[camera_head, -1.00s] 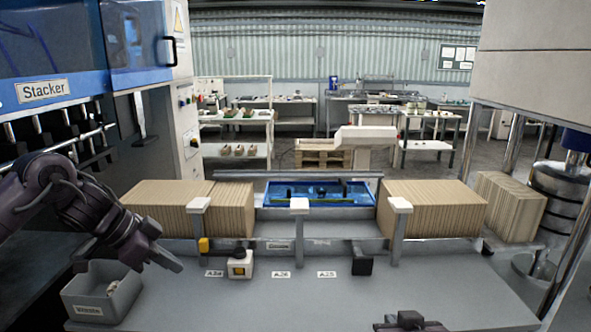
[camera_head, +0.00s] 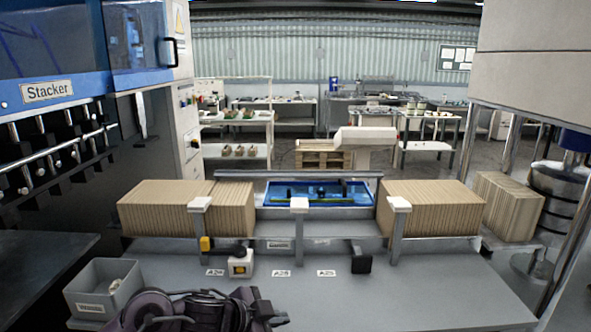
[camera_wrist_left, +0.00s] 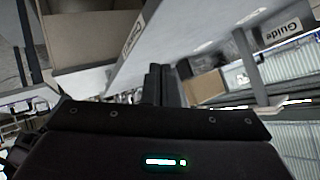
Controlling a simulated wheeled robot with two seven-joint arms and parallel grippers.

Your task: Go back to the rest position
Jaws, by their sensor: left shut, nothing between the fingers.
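My left gripper (camera_head: 274,316) is folded low at the bottom edge of the head view, in front of the grey table (camera_head: 420,290). It holds nothing. In the left wrist view its two dark fingers (camera_wrist_left: 161,72) lie close together, shut and empty. That view is tilted. The left arm's dark purple links sit beside the gripper, partly cut off by the frame's lower edge. My right gripper is not in view.
A grey bin (camera_head: 103,290) with pale pieces stands at the table's left, close to my left arm. Corrugated stacks (camera_head: 165,208) (camera_head: 432,208) flank a blue tray (camera_head: 320,193) at the back. The table's right front is clear.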

